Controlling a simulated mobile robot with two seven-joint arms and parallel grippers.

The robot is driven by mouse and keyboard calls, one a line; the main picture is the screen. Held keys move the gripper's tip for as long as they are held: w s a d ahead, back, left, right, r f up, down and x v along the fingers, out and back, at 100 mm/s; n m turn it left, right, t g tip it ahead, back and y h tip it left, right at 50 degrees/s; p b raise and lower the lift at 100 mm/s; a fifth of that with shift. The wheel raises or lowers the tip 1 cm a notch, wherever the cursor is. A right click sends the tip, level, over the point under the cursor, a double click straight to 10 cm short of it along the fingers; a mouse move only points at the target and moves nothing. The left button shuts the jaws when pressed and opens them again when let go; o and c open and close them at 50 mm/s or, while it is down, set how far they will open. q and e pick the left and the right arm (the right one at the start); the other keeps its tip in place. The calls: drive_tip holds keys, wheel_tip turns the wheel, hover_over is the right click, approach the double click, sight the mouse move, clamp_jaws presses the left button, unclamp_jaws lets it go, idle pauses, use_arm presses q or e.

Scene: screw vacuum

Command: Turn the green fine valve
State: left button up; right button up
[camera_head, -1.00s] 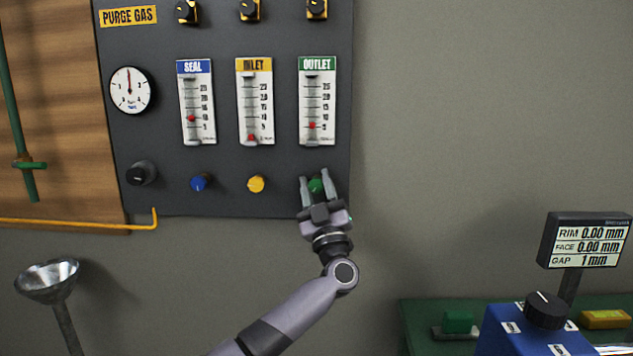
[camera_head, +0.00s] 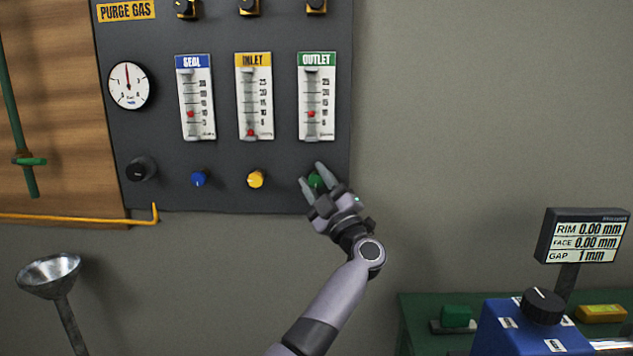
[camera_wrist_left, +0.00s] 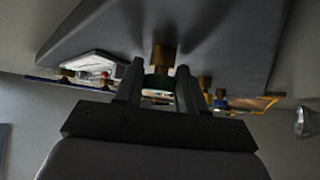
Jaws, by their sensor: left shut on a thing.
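The green fine valve (camera_head: 315,181) is a small round knob at the lower right of the dark panel, below the OUTLET flow meter (camera_head: 317,97). My left gripper (camera_head: 313,175) is shut on this knob, one finger on each side, and is tilted on the panel. In the left wrist view the two fingers (camera_wrist_left: 158,75) flank the green knob (camera_wrist_left: 157,84), which is dark and partly hidden. The red float in the OUTLET tube sits near the 10 mark. My right gripper is not in view.
A yellow knob (camera_head: 256,179), a blue knob (camera_head: 199,178) and a black knob (camera_head: 140,168) line up left of the green one. A metal funnel (camera_head: 48,275) stands at lower left. A blue box (camera_head: 530,328) and a display (camera_head: 584,236) stand at lower right. Bare wall lies right of the panel.

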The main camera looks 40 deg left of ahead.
sight(319, 186)
use_arm(q)
drive_tip(key=shift+f, duration=0.1)
drive_tip(key=o, duration=1)
drive_tip(key=shift+c, duration=0.2)
drive_tip(key=b+v, duration=0.1)
drive_tip(key=v, duration=0.5)
drive_tip(key=shift+s+d+f, duration=0.1)
drive_tip(key=shift+d+f, duration=0.1)
drive_tip(key=shift+d, duration=0.05)
drive_tip(key=shift+s+d, duration=0.1)
drive_tip(key=shift+d, duration=0.15)
drive_tip(key=shift+f, duration=0.1)
